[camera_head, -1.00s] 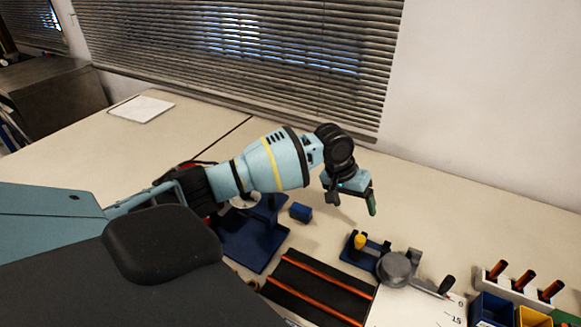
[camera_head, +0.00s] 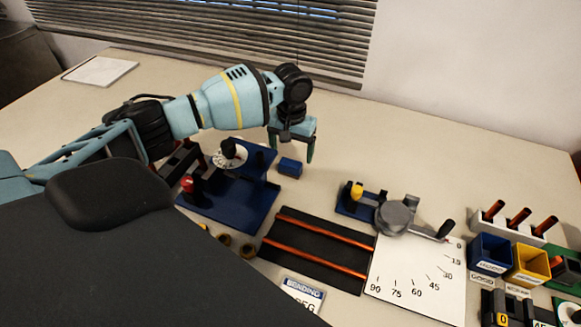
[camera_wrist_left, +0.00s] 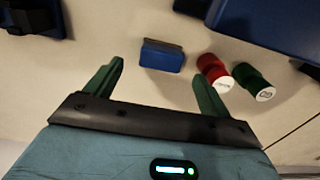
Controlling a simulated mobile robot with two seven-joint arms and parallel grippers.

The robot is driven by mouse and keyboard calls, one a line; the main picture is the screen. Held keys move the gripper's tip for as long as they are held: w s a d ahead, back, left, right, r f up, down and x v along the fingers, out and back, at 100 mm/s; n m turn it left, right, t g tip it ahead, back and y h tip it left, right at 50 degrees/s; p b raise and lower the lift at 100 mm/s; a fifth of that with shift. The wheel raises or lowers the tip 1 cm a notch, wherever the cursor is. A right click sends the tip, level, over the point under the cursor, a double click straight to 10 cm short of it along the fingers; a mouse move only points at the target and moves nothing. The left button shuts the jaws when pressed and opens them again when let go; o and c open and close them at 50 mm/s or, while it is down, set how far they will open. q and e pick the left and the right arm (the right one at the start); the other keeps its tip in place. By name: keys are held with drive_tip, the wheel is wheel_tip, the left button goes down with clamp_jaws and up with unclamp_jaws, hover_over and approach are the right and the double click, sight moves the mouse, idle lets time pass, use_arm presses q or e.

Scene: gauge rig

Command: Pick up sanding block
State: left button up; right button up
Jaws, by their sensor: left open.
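The sanding block appears to be the small blue block (camera_head: 290,167) on the pale table, just right of the dark blue fixture. In the left wrist view the block (camera_wrist_left: 162,57) shows a blue side and a thin brownish edge. My left gripper (camera_head: 292,148) is open, with its green fingers pointing down just behind and above the block in the head view. In the wrist view the block lies ahead of the gap between the fingertips (camera_wrist_left: 158,70), and nothing is held. Whether a finger touches the block cannot be told. My right gripper is not in view.
A blue fixture (camera_head: 232,205) with a dial stands left of the block. A red cylinder (camera_wrist_left: 211,68) and a green cylinder (camera_wrist_left: 250,80) lie close by in the wrist view. A black rail plate (camera_head: 313,262), a bending tool (camera_head: 395,216) and bins (camera_head: 490,252) occupy the front right.

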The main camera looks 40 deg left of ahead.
sight(290, 162)
use_arm(q)
drive_tip(key=shift+s+f, duration=0.1)
drive_tip(key=shift+f, duration=2.6)
drive_tip(key=shift+a, duration=0.1)
drive_tip(key=c, duration=1.1)
wheel_tip(290, 162, up, 10)
drive_tip(key=shift+r+p, duration=0.1)
drive_tip(key=shift+p, duration=0.3)
